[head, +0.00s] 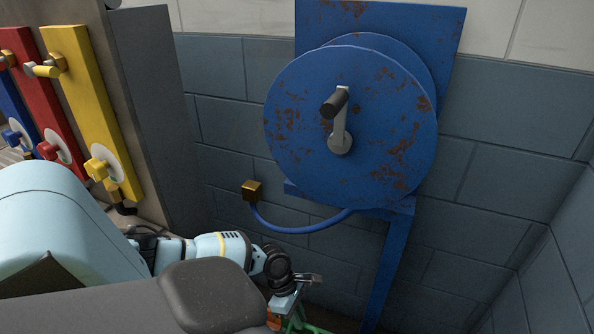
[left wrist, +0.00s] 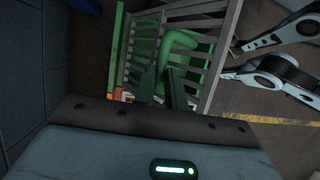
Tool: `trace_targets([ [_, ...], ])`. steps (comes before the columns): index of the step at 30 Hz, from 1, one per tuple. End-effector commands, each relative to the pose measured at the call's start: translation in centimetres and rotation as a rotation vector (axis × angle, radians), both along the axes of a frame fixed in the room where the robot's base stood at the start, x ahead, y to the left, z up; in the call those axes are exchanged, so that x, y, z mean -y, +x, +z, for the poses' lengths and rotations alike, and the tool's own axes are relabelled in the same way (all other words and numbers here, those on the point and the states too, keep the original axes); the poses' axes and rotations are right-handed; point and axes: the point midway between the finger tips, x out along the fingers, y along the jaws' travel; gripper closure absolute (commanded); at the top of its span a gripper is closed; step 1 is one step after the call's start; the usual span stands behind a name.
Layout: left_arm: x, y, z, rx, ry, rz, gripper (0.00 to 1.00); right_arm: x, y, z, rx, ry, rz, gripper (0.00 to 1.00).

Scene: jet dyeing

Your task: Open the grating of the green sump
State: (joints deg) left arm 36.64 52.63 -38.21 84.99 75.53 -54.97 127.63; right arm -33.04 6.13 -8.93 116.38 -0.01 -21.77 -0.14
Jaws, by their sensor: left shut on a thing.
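The green sump (head: 297,326) shows only as a small piece at the bottom edge of the head view, mostly hidden by my own body. In the left wrist view its grey barred grating (left wrist: 226,48) lies slanted beyond the fingers, with a bent green pipe (left wrist: 172,52) within the frame of bars. My left gripper (head: 312,282) is low at the bottom of the head view.
A rusty blue hose reel (head: 300,115) with a crank stands against the brick wall above the sump, its hose hanging low. Blue, red and yellow valve panels (head: 85,95) are at left. Open floor (left wrist: 270,145) with a yellow line lies at right in the wrist view.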

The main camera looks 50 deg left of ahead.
Motion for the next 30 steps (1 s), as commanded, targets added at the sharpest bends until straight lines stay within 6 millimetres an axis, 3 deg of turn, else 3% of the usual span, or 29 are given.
trace_targets([
  [15, -2.8, 5.5, 0.7, -0.17, -0.102, 0.008, 1.0, 0.0, -0.3, -1.2, -0.011, -0.001, 0.001, 0.25],
  [30, -5.8, 10.7, -0.6, -0.171, -0.097, 0.003, 1.0, 0.0, -0.4, -4.0, -0.021, 0.0, 0.003, 0.25],
])
